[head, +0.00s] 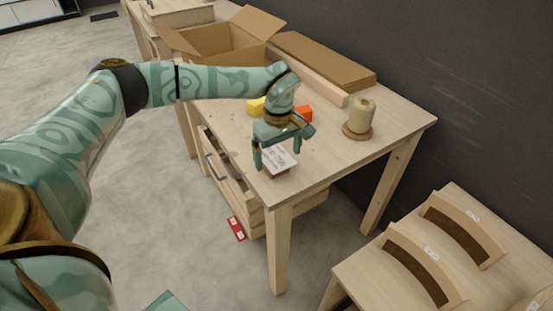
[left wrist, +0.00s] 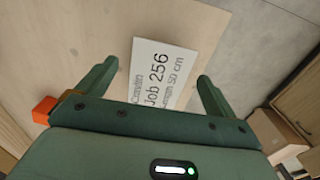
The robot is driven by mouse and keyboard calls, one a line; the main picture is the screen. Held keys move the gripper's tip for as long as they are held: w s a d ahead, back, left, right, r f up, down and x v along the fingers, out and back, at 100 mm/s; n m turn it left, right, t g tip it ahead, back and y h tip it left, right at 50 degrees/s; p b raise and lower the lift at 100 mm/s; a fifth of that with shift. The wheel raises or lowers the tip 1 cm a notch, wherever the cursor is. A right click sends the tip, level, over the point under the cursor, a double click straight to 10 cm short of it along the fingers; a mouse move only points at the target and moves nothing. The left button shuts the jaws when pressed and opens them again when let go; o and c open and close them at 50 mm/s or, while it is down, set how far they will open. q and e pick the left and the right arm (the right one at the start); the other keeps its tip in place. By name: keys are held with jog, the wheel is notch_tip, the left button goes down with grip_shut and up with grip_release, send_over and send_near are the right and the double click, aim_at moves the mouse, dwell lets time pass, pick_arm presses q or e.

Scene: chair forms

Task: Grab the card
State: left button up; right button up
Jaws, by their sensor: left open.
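The white card (head: 279,160) lies near the front corner of the wooden table (head: 340,152). In the left wrist view the card (left wrist: 162,75) shows printed text reading "Job 256" and sits between the two fingers. My left gripper (head: 275,160) is open above the card, its fingers spread to either side, with nothing held. The fingers also show in the left wrist view (left wrist: 155,90). Whether the fingertips touch the table cannot be told. My right gripper is in neither view.
Yellow (head: 256,106) and orange blocks (head: 304,114) lie behind the gripper. A spool of twine (head: 361,117) stands at the right. An open cardboard box (head: 225,40) and a flat brown box (head: 322,60) are at the back. Chair parts (head: 445,250) stand lower right.

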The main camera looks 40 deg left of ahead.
pick_arm(q)
jog(key=shift+r, duration=0.1)
jog(key=shift+f+p, duration=0.3)
jog(key=shift+p, duration=0.05)
dwell(0.5)
jog(key=c, duration=1)
